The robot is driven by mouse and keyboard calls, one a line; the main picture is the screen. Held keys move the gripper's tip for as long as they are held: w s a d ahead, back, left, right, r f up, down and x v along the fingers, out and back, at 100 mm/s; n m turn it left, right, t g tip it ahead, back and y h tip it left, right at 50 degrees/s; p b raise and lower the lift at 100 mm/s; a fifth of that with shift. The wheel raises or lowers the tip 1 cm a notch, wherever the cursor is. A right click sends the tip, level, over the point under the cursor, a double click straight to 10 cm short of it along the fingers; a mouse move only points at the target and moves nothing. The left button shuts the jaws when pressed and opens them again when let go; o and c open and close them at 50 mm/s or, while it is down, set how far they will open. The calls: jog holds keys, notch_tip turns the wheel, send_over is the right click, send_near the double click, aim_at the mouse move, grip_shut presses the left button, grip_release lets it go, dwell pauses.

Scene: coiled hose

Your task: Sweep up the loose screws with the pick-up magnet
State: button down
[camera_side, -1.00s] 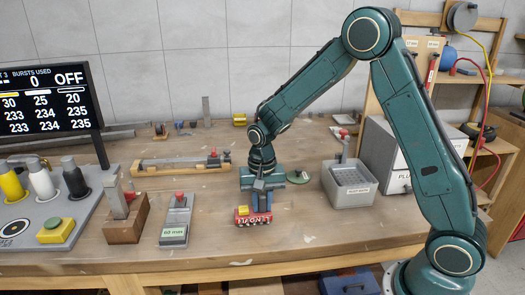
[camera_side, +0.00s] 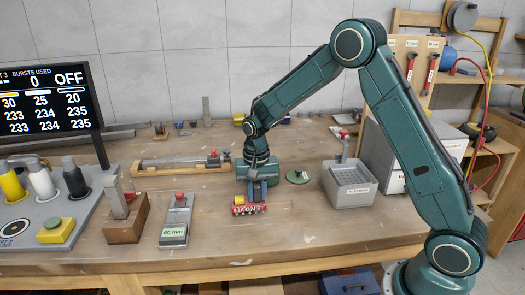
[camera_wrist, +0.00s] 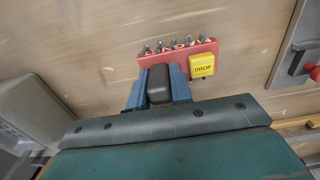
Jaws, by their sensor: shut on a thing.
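The pick-up magnet (camera_side: 250,208) is a red block with white lettering, low over the front middle of the bench in the side view. In the wrist view the red magnet (camera_wrist: 178,52) has a yellow DROP button (camera_wrist: 201,65) at its right and a dark handle (camera_wrist: 159,86). My gripper (camera_side: 257,190) is shut on that handle, with a blue finger on each side in the wrist view. Several small grey screws (camera_wrist: 172,43) show along the magnet's far edge; they look attached to it. I cannot tell whether the magnet touches the bench, and I see no separate screws on the wood.
A grey labelled bin (camera_side: 349,185) stands to the right, with a green disc (camera_side: 298,177) between it and my gripper. A long wooden fixture (camera_side: 180,164) lies behind. Front bench wood is clear.

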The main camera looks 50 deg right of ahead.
jog(key=shift+w+d, duration=0.45)
jog(key=shift+w, duration=0.2)
jog(key=shift+s+a, duration=2.15)
jog(key=shift+a, duration=0.3)
jog(key=shift+r, duration=0.1)
jog(key=shift+r, duration=2.95)
jog(key=shift+f, duration=0.1)
jog(key=f+n, duration=0.1)
jog(key=n, duration=0.2)
jog(key=w+f+n, duration=0.1)
jog(key=n, duration=0.2)
jog(key=f+n, duration=0.1)
jog(key=n, duration=0.1)
jog(key=shift+w+d+f+n, duration=0.25)
jog(key=shift+w+f+n, duration=0.05)
jog(key=shift+f+n, duration=0.1)
